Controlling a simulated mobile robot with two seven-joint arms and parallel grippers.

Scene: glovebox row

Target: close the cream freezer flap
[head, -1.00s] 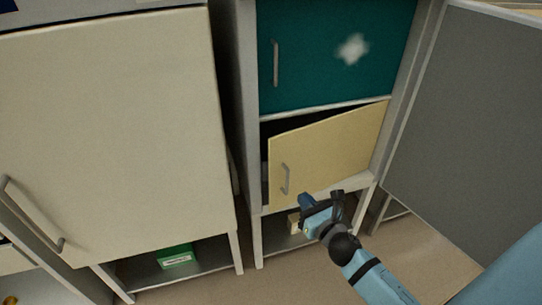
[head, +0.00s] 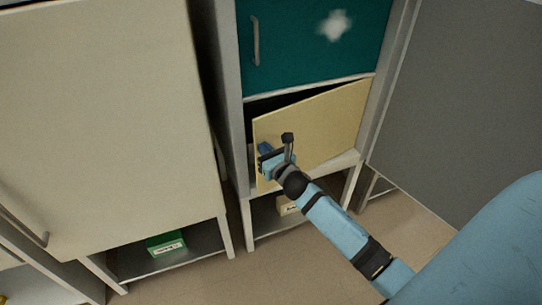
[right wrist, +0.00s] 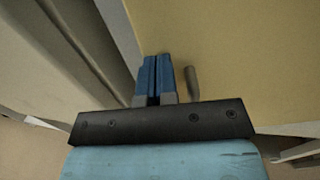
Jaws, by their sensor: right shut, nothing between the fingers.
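The cream freezer flap (head: 318,122) is the pale yellow door below a teal door in the head view. It stands ajar, hinged at its right side, with a dark gap along its top and left. In the right wrist view the shut blue fingers (right wrist: 154,76) point at the flap (right wrist: 235,55), just left of the grey handle (right wrist: 192,84). I cannot tell whether they touch the flap. My left gripper is not in view.
The teal door (head: 310,42) above is shut. A large cream door (head: 105,130) stands at left, and a grey panel (head: 455,110) at right. Low shelves hold a green box (head: 166,243) and a small cream box (head: 287,206). Some floor (head: 300,262) is clear.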

